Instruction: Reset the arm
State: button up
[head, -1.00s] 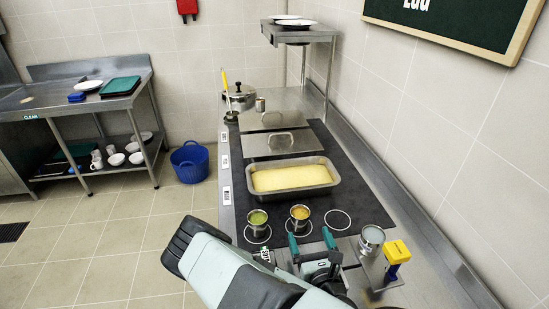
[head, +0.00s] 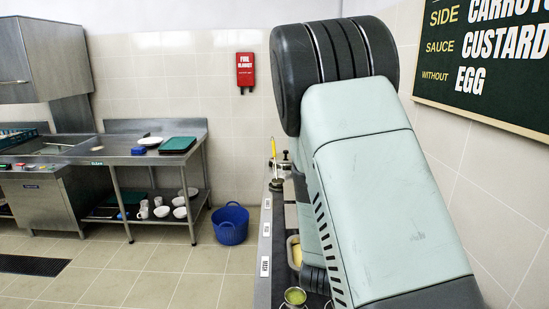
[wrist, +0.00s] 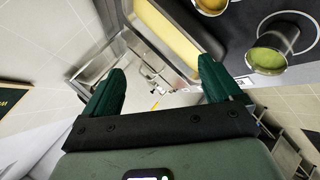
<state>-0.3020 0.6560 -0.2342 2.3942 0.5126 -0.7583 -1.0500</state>
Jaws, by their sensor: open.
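My gripper (wrist: 160,76) shows in the wrist view with its two green fingers wide apart and nothing between them. It is open above the counter, clear of the pots. My raised arm fills the right half of the head view and hides most of the counter; the gripper itself is not visible there. In the wrist view a small pot with green contents (wrist: 276,48) stands to the right of the fingers. A second small pot (wrist: 210,6) is cut off at the top edge. A tray with a yellow filling (wrist: 172,32) lies beyond the fingertips.
A blue bucket (head: 230,223) stands on the floor by a steel table (head: 118,158). A menu board (head: 485,60) hangs on the right wall.

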jog(key=s+a+r+m+g+y, duration=0.1)
jog(key=s+a+r+m+y, duration=0.15)
jog(key=r, duration=0.55)
jog(key=s+a+r+m+g+y, duration=0.1)
jog(key=s+a+r+m+y, duration=0.2)
jog(key=r, duration=0.5)
jog(key=s+r+m+g, duration=0.1)
jog(key=s+r, duration=0.4)
jog(key=s, duration=0.5)
jog(key=s+r, duration=0.5)
jog(key=s, duration=0.5)
jog(key=shift+d+r+m+g+h, duration=0.2)
jog(key=shift+d+m+g+h, duration=0.15)
jog(key=shift+g, duration=0.05)
